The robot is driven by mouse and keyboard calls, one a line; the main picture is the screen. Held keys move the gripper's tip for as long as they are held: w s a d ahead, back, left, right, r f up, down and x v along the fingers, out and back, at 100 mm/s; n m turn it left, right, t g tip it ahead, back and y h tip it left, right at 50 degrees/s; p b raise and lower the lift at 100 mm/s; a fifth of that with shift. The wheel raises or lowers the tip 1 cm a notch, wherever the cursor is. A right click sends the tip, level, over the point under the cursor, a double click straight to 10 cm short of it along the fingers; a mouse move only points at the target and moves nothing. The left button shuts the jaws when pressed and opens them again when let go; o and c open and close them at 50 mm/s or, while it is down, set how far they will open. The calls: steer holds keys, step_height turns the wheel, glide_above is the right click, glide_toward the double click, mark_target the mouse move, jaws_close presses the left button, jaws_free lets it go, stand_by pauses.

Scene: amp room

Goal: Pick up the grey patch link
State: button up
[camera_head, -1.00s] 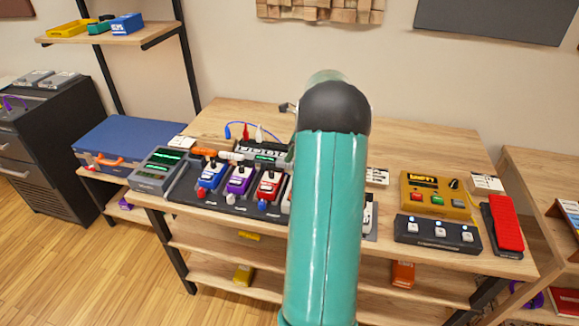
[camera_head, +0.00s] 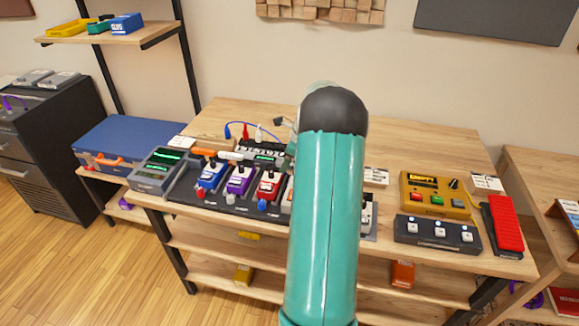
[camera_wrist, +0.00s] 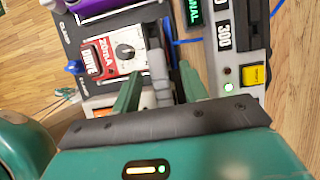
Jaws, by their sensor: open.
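The grey patch link (camera_wrist: 156,62) appears in the wrist view as a short grey piece along the edge of the red pedal (camera_wrist: 112,57), toward the neighbouring white and orange pedal. My gripper (camera_wrist: 160,74) is open, with one green finger on each side of the link. I cannot tell whether either finger touches it. In the head view my teal arm hides the link and most of my gripper. The red pedal (camera_head: 268,186) shows there just left of my arm.
Blue (camera_head: 211,176) and purple (camera_head: 239,181) pedals stand on the dark board, with an orange link (camera_head: 204,152) and a white link (camera_head: 230,156) behind them. A unit with a yellow button (camera_wrist: 254,75) and a blue cable (camera_wrist: 186,41) lie close to the right finger.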

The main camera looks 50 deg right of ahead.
stand_by(0.3)
jaws_close()
